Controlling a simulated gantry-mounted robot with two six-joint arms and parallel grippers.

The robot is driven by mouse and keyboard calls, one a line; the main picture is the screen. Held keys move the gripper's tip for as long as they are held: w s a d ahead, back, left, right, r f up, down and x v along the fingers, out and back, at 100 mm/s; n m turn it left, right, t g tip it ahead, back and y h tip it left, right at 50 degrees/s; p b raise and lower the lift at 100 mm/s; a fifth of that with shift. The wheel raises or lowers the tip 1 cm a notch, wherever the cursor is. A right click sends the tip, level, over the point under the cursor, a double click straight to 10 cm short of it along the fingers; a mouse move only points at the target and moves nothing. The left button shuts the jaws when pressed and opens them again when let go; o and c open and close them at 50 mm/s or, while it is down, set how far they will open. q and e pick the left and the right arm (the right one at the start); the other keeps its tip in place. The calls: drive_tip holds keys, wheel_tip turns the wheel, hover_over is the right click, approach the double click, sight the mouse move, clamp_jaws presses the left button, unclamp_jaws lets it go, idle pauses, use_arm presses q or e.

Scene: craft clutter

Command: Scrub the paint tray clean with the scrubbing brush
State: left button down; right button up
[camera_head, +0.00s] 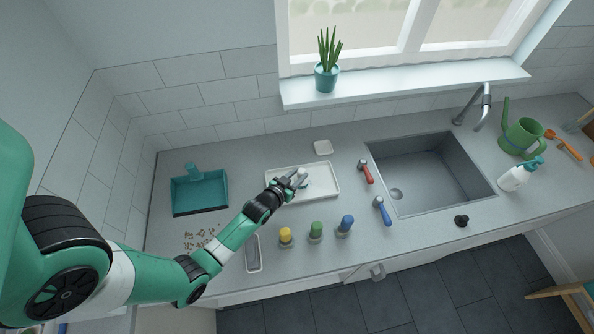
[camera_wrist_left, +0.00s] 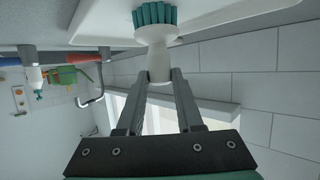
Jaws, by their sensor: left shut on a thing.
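The paint tray (camera_head: 327,186) is a white, shallow rectangular tray on the counter, left of the sink. My left gripper (camera_head: 295,180) is over the tray and shut on the white handle of the scrubbing brush (camera_head: 303,173). In the left wrist view, the fingers (camera_wrist_left: 159,80) hold the brush handle (camera_wrist_left: 156,50), and its teal bristles (camera_wrist_left: 155,13) point toward the white tray surface (camera_wrist_left: 95,25). I cannot tell whether the bristles touch the tray. The gripper and brush hide part of the tray. My right gripper is not in view.
A teal dustpan (camera_head: 199,192) and brown crumbs (camera_head: 203,238) lie left. A narrow grey dish (camera_head: 253,254) and yellow, green and blue-topped jars (camera_head: 316,231) stand in front. Red (camera_head: 366,172) and blue (camera_head: 382,210) handled tools lie beside the sink (camera_head: 430,172).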

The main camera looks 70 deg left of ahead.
use_arm(q)
drive_tip(key=shift+d+f, duration=0.15)
drive_tip(key=shift+d, duration=0.25)
drive_tip(key=shift+s+d+b, duration=0.15)
drive_tip(key=shift+d+b, duration=0.15)
drive_tip(key=shift+s+d+b, duration=0.1)
drive_tip(key=shift+d+b, duration=0.25)
drive_tip(key=shift+d, duration=0.15)
wheel_tip(320, 180, up, 8)
drive_tip(key=p, duration=0.7)
drive_tip(key=shift+r, duration=0.2)
drive_tip(key=shift+f, duration=0.1)
